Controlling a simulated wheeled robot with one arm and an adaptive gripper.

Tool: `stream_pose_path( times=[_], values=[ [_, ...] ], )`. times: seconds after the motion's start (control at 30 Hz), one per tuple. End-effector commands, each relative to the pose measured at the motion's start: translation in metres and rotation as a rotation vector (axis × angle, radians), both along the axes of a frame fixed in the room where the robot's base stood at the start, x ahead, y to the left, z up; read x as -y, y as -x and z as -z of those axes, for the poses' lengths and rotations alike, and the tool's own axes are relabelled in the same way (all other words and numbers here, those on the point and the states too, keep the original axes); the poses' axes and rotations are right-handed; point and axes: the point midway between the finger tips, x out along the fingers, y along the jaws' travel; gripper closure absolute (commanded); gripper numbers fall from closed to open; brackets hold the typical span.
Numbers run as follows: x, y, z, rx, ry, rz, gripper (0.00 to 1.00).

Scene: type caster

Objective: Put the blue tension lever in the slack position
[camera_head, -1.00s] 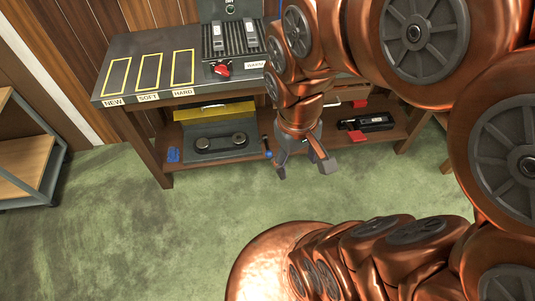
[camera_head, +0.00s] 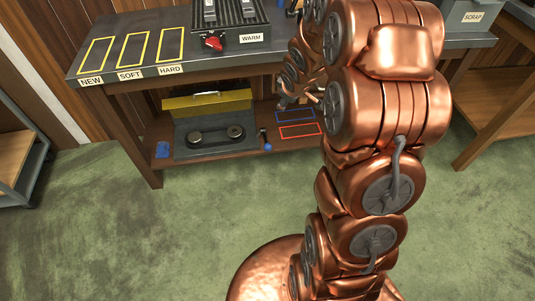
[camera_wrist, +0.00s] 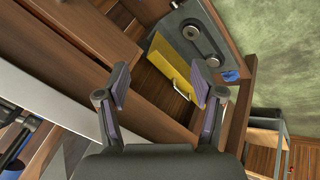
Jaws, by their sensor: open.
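The blue tension lever (camera_head: 267,146), a small dark arm with a blue ball end, is at the right end of the grey belt unit (camera_head: 190,150) on the lower shelf. Its exact setting is too small to tell. The unit carries a black belt around two pulleys (camera_head: 215,135); its yellow lid (camera_head: 207,102) stands behind. My gripper (camera_head: 284,98) is partly hidden by my arm, above the shelf and behind the lever in the picture. In the wrist view my gripper (camera_wrist: 163,100) is open and empty, with the yellow lid (camera_wrist: 168,70) beyond its fingers.
The workbench top (camera_head: 185,25) overhangs the shelf. A blue piece (camera_head: 162,150) lies left of the unit. Blue and red outlines (camera_head: 296,117) mark the shelf at right. A red handle (camera_head: 213,42) is on the bench. The green floor (camera_head: 140,225) in front is clear.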

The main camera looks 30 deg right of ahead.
Motion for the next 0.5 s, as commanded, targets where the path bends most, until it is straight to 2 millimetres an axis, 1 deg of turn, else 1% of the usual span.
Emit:
stream_pose_path(
  times=[0.03,0.2,0.33,0.5],
  values=[
    [0.006,-0.01,0.028,0.018,0.002,-0.026,0.33],
    [0.02,-0.043,0.081,0.109,0.017,-0.137,0.33],
    [0.026,-0.062,0.124,0.178,0.019,-0.22,0.33],
    [0.031,-0.08,0.179,0.28,0.014,-0.319,0.33]
  ],
)
